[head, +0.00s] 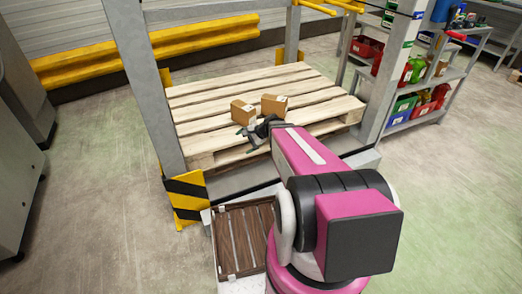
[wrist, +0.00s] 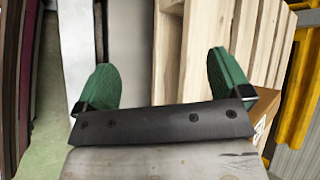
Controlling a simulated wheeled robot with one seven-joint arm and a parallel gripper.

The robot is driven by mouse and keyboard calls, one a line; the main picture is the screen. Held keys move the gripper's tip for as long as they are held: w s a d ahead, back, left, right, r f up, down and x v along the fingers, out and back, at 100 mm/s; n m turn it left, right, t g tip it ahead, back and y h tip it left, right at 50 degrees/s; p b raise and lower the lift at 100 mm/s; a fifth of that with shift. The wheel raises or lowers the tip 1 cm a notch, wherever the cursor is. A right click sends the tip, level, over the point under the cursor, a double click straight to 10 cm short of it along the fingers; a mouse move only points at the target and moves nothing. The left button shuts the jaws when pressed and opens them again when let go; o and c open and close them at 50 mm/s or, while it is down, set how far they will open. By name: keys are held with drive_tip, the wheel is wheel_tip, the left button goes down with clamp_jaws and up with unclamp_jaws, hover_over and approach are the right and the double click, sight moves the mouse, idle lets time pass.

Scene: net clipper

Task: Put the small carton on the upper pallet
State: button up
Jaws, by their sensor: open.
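Two small brown cartons sit side by side on the light wooden pallet (head: 320,97) inside the rack frame, a left carton (head: 243,112) and a right carton (head: 274,104). They look alike in size; I cannot tell which one the task means. My gripper (head: 258,134) is just in front of the left carton, above the pallet's near edge, with nothing visible between its fingers. In the wrist view my gripper (wrist: 166,82) shows its green fingers wide apart. Pallet slats (wrist: 205,50) run at the right there, and part of a carton (wrist: 264,128) shows beside the right finger.
Grey rack posts (head: 145,85) stand on both sides of the pallet, with a yellow-black guard (head: 185,198) at the left foot. A yellow barrier (head: 150,47) runs behind. A shelf with coloured bins (head: 402,108) is at the right. The floor at left is clear.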

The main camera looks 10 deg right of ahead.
drive_tip(key=s+d+r+n+g+h, duration=0.1)
drive_tip(key=s+d+r+n+h, duration=0.1)
drive_tip(key=s+n+h, duration=0.2)
drive_tip(key=s+d+r+n+g+h, duration=0.2)
drive_tip(key=s+n+h, duration=0.3)
drive_tip(key=s, duration=0.3)
drive_tip(key=shift+s+d+r+n, duration=0.35)
drive_tip(key=shift+r+n, duration=0.3)
drive_tip(key=shift+n, duration=0.25)
